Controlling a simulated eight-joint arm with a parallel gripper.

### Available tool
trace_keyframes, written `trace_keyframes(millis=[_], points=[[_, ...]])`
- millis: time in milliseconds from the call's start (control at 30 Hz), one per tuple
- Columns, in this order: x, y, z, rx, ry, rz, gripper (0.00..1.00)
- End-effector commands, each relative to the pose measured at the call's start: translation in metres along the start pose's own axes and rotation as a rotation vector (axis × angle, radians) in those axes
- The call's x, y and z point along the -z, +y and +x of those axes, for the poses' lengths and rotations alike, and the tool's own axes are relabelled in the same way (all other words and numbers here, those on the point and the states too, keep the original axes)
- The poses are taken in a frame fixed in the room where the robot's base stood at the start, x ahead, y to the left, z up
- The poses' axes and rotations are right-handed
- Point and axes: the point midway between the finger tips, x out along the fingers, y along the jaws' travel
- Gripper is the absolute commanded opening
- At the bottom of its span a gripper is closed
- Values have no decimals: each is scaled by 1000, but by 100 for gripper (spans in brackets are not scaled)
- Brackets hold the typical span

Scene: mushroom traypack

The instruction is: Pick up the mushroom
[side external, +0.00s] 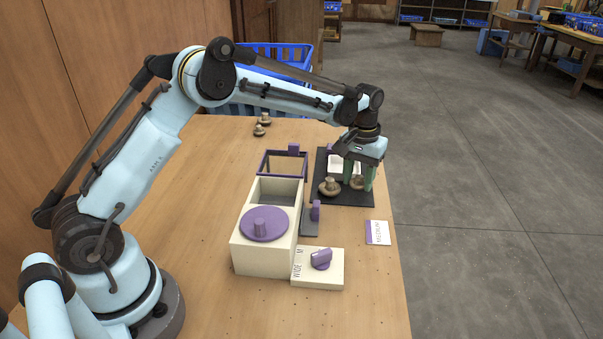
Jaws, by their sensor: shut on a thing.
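My gripper (360,178) points down over the dark mat (325,165), near the table's right edge. The mushroom is at or just above the mat; I cannot tell which. A second brown mushroom (329,188) sits on the mat just left of the fingers. Two more mushrooms (261,125) stand at the far back of the table.
A white tray (336,170) lies on the mat behind the gripper. A cream box (262,262) with a purple round lid, a purple-framed panel (270,160) and a cream block with a purple knob (320,278) stand left. A label card (378,233) lies in front. Blue crates (270,52) stand behind the table.

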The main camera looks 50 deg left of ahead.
Motion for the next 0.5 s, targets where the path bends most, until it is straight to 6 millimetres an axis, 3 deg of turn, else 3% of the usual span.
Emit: trace_keyframes(millis=[67, 500], points=[[0, 0, -18, 0, 0, 0, 30], [-72, 59, -70, 0, 0, 4, 30]])
